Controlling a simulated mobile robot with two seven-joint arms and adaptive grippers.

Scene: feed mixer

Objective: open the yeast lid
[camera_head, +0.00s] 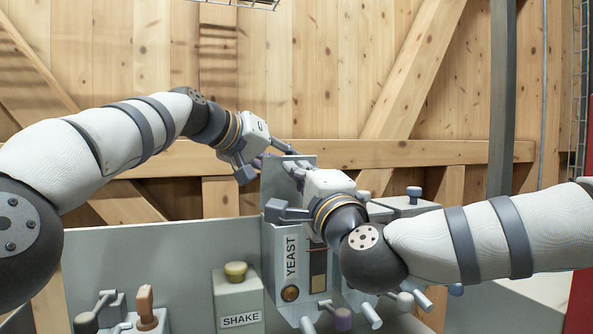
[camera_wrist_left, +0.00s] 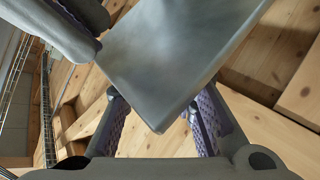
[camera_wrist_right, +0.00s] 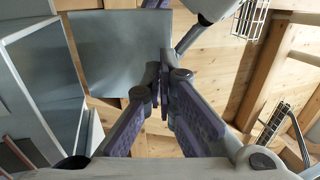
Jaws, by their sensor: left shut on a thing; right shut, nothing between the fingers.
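The yeast box (camera_head: 293,248) stands on the grey machine, with its YEAST label facing me. Its lid is a grey panel (camera_head: 272,182) standing raised above the box; it fills the upper middle of the left wrist view (camera_wrist_left: 170,55). My left gripper (camera_head: 275,155) is shut on the lid near its upper edge, and the lid's corner lies between its fingers. My right gripper (camera_head: 297,168) is shut and empty, close to the lid's right side. In the right wrist view its fingers (camera_wrist_right: 163,85) are together beside the lid (camera_wrist_right: 115,50); I cannot tell whether they touch it.
A SHAKE box (camera_head: 238,300) with a yellow button and a wooden-handled lever (camera_head: 146,305) stand to the left. Grey handles (camera_head: 370,316) stick out below the yeast box. Another grey box (camera_head: 405,203) stands to the right. A plank wall closes off the back.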

